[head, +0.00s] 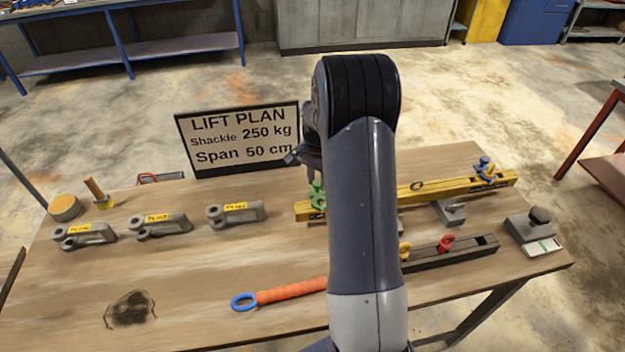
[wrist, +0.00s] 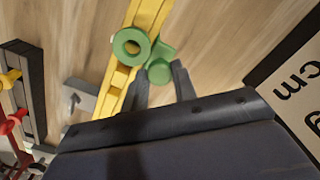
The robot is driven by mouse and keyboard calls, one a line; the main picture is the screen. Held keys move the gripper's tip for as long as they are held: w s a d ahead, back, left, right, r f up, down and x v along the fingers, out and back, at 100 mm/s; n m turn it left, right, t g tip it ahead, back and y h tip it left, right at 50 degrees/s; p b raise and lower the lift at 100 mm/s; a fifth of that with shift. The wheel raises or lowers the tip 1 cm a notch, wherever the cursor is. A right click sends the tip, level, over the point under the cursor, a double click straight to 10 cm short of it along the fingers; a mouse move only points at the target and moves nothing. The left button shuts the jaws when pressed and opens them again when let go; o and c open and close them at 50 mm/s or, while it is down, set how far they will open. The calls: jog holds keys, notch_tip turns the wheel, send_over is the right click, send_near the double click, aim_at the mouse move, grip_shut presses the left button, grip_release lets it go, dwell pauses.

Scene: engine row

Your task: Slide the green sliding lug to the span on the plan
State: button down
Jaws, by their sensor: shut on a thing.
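The green sliding lug (head: 317,198) sits on the yellow beam (head: 440,184), close to its left end in the head view. In the wrist view the lug (wrist: 132,45) shows a round eye and a knob between my fingers. My gripper (wrist: 162,76) is shut on the knob. In the head view my arm hides most of my gripper and the beam's middle. A blue lug (head: 485,168) sits near the beam's right end. Span marks on the beam are not readable.
Several grey shackles (head: 160,224) with yellow tags lie on the left of the wooden table (head: 200,270). A dark rail (head: 470,249) with red and yellow levers lies in front of the beam. Grey blocks (head: 530,230) stand at right.

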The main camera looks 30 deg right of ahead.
jog(key=d, duration=0.2)
jog(key=s+d, duration=0.1)
jog(key=shift+d, duration=0.35)
jog(key=c, duration=1.1)
grip_release()
jog(key=shift+a, duration=0.1)
jog(key=shift+c, duration=0.2)
jog(key=shift+r, duration=0.1)
notch_tip(320, 180, up, 11)
jog(key=b, duration=0.2)
jog(key=a+f, duration=0.1)
jog(key=f, duration=0.2)
jog(key=a+f+p, duration=0.1)
jog(key=f, duration=0.3)
jog(key=w+a+f+p, duration=0.1)
jog(key=f, duration=0.3)
jog(key=shift+a, duration=0.2)
jog(key=shift+w+a, duration=0.15)
jog(key=shift+a, duration=0.45)
jog(key=shift+d, duration=0.1)
